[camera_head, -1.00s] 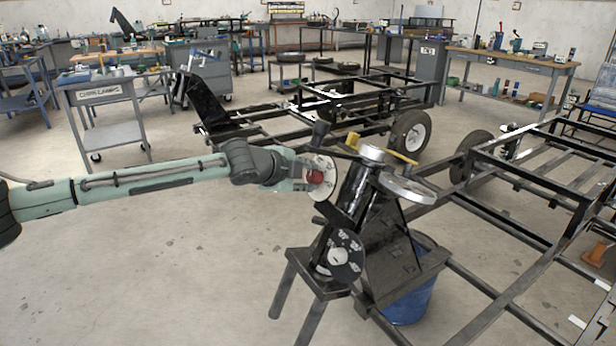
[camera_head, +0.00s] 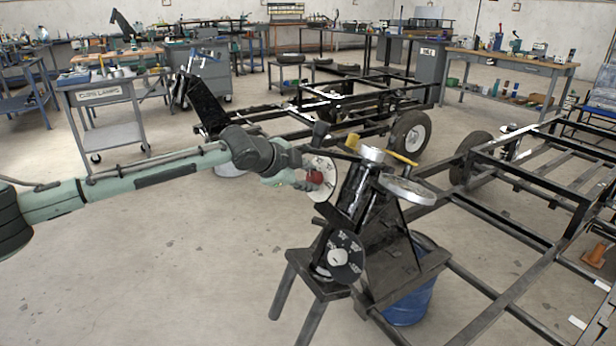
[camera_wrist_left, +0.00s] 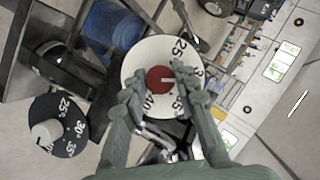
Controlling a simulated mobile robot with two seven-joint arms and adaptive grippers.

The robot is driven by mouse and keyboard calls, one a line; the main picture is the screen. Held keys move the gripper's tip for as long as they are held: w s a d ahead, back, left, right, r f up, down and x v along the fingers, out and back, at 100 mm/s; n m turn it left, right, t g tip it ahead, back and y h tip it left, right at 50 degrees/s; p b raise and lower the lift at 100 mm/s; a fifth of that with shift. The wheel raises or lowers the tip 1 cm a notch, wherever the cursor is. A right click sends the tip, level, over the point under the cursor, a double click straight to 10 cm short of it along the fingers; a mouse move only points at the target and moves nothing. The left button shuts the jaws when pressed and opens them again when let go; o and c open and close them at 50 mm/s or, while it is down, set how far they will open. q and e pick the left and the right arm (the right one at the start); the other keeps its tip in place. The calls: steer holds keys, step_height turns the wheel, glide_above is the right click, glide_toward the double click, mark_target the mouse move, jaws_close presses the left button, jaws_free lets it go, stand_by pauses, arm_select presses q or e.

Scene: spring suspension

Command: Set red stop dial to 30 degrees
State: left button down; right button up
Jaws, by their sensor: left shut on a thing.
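The red stop dial knob (camera_head: 315,177) sits at the centre of a white disc (camera_head: 322,190) on the side of the black stand. In the left wrist view, the red knob (camera_wrist_left: 158,79) has a pale line pointing right, toward a partly hidden "3". The white disc (camera_wrist_left: 147,52) shows 25 above that, and 35 and 40 below. My left gripper (camera_head: 303,181) is shut on the red knob. Its fingers (camera_wrist_left: 160,84) lie on either side of the knob and cover part of the scale. My right gripper is not in view.
A black dial (camera_head: 345,256) with a white knob is lower on the stand. A silver hand wheel (camera_head: 407,189) and a yellow bar (camera_head: 396,155) are at its top. A blue barrel (camera_head: 410,300) stands behind it, with frame rails to the right. The floor at left is clear.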

arm_select(q)
steer(key=c, duration=1.2)
jaws_free()
steer(key=shift+a, duration=0.1)
steer(key=v, duration=1.2)
steer(key=shift+f, duration=0.1)
